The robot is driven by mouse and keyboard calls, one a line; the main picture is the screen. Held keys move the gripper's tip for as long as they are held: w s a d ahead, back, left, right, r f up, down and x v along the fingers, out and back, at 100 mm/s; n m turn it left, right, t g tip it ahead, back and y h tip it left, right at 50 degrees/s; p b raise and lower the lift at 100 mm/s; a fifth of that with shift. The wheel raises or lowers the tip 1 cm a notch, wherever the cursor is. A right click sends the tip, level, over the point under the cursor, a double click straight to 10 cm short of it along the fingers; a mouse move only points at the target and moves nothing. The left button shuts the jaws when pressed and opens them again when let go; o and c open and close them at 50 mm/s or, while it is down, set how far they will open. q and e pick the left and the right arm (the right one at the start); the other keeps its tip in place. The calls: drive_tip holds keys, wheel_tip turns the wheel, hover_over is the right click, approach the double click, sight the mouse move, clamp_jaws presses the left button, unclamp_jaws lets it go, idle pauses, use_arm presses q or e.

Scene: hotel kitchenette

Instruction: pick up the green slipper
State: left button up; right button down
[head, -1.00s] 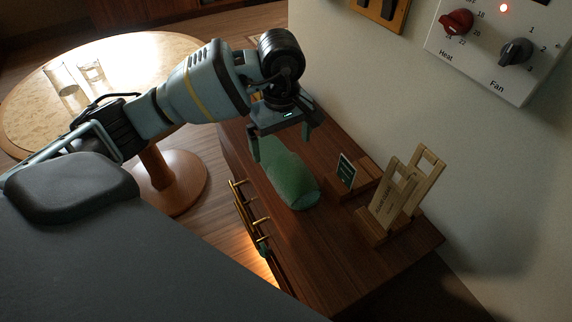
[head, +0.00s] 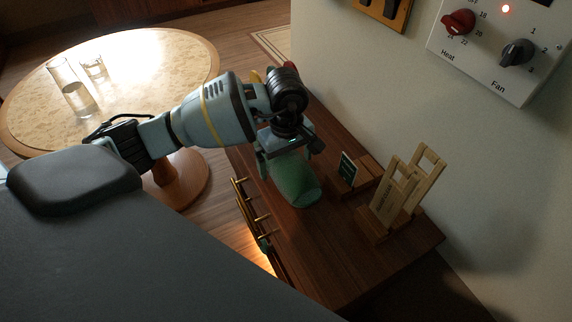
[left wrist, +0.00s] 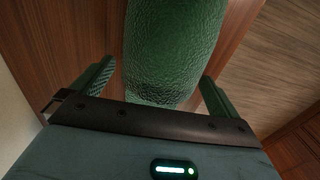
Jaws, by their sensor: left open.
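The green slipper (head: 298,184) lies on the dark wooden cabinet top. Its far part is hidden under my left gripper (head: 290,163) in the head view. The left gripper is open above the slipper, with a finger on either side. In the left wrist view the slipper (left wrist: 172,45) runs between the two spread fingers of the left gripper (left wrist: 157,88), with a gap on both sides. I cannot tell how far the fingertips reach down beside it. My right gripper is not in view.
A small dark sign (head: 347,170) and wooden tag holders (head: 396,197) stand right of the slipper, near the wall. Brass rails (head: 252,215) run along the cabinet's left side. A round table (head: 120,60) with glasses (head: 72,88) stands at the left.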

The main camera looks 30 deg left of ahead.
use_arm(q)
drive_tip(key=c, duration=1)
drive_tip(key=shift+o, duration=0.2)
drive_tip(key=shift+r, duration=0.15)
drive_tip(key=shift+r, duration=0.5)
wheel_tip(320, 180, up, 3)
drive_tip(key=shift+w+f, duration=0.1)
drive_tip(key=shift+f, duration=0.1)
drive_tip(key=s+a+r+b, duration=0.1)
drive_tip(key=s+a, duration=0.1)
drive_tip(key=s, duration=1.4)
drive_tip(key=shift+a+b, duration=0.15)
drive_tip(key=shift+b, duration=0.2)
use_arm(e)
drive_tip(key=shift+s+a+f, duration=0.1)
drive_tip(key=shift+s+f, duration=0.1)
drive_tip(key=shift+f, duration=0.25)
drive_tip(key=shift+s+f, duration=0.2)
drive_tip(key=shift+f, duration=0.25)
use_arm(q)
drive_tip(key=shift+r, duration=0.15)
